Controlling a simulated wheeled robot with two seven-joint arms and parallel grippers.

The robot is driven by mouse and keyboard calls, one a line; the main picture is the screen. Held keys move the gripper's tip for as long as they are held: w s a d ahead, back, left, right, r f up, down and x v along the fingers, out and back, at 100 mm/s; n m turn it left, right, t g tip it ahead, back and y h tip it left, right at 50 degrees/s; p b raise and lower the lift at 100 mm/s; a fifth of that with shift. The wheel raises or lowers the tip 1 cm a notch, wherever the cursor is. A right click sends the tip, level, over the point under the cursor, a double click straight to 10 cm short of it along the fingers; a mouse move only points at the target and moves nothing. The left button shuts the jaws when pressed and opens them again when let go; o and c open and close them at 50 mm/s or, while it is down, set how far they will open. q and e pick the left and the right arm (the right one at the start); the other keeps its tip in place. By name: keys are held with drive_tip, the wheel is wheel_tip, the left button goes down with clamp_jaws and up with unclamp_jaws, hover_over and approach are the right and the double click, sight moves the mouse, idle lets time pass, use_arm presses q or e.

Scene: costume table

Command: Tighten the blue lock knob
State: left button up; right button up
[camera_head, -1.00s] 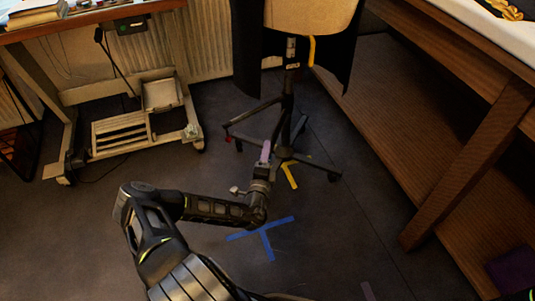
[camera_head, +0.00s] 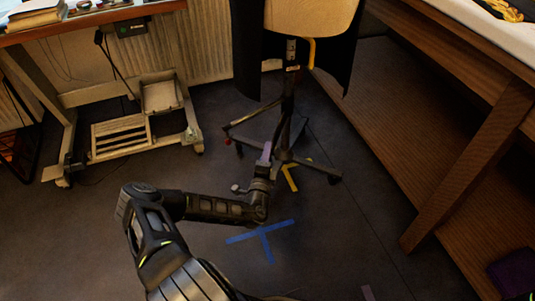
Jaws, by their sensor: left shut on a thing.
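My left gripper (camera_head: 266,152) is low in the middle of the head view, in front of the stand's base. It is shut, and a small pale purple piece shows at its fingertips. The dark wheeled stand (camera_head: 286,110) rises just behind it and carries a tan form (camera_head: 312,15) at the top. The gripper overlaps the stand's lower legs in the picture; I cannot tell whether they touch. I cannot make out a blue lock knob. My right gripper is not in view.
A wooden table with a low shelf (camera_head: 385,130) stands on the right. A wheeled desk frame (camera_head: 160,130) stands at the back left before a radiator (camera_head: 207,45).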

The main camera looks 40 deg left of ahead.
use_arm(q)
clamp_jaws()
